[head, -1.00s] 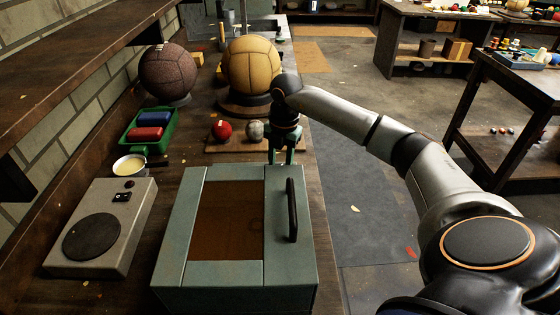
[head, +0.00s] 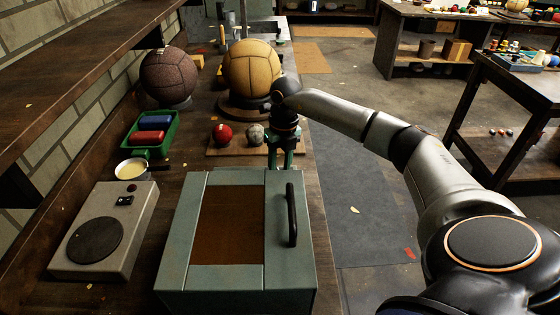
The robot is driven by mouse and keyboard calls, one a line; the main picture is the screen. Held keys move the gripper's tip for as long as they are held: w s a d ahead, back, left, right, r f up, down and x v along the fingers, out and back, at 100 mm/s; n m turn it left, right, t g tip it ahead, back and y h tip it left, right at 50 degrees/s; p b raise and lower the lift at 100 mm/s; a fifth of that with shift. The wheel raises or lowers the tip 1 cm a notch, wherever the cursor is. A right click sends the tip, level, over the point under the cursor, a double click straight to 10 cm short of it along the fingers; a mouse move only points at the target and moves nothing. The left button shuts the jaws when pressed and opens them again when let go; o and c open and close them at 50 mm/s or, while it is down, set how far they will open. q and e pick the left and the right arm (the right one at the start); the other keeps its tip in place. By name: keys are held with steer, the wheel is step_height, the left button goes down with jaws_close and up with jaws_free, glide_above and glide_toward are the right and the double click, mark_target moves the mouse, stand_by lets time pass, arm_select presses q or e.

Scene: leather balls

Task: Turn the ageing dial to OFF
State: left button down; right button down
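A grey-green box (head: 196,272) with a brown window and a black bar handle (head: 291,215) stands at the front of the bench. No dial marked for ageing can be made out; the sides of the box facing away are hidden. A flat grey unit (head: 125,258) with a round dark plate (head: 95,240) and small black controls (head: 125,201) lies left of the box. Their markings are too small to read. My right gripper (head: 284,160) points down just behind the box's far edge. Its fingertips are partly hidden, so its opening is unclear. My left gripper is not in view.
Behind the box, a red ball (head: 222,133) and a grey ball (head: 255,133) sit on a board. A tan ball (head: 252,66) and a brown ball (head: 169,76) rest on stands. A green tray (head: 133,145) and a small pan (head: 131,169) stand left. Open floor lies right.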

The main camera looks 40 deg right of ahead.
steer(key=n, duration=0.7)
steer(key=shift+w+g, duration=0.1)
steer(key=shift+g, duration=0.2)
steer(key=n, duration=0.4)
steer(key=shift+a+n, duration=0.1)
steer(key=shift+n, duration=1.8)
steer(key=shift+c, duration=2.3)
jaws_free()
step_height(320, 180, up, 12)
steer(key=b, duration=0.1)
steer(key=shift+w+d+r, duration=0.2)
steer(key=shift+w+r, duration=0.05)
steer(key=shift+w, duration=0.15)
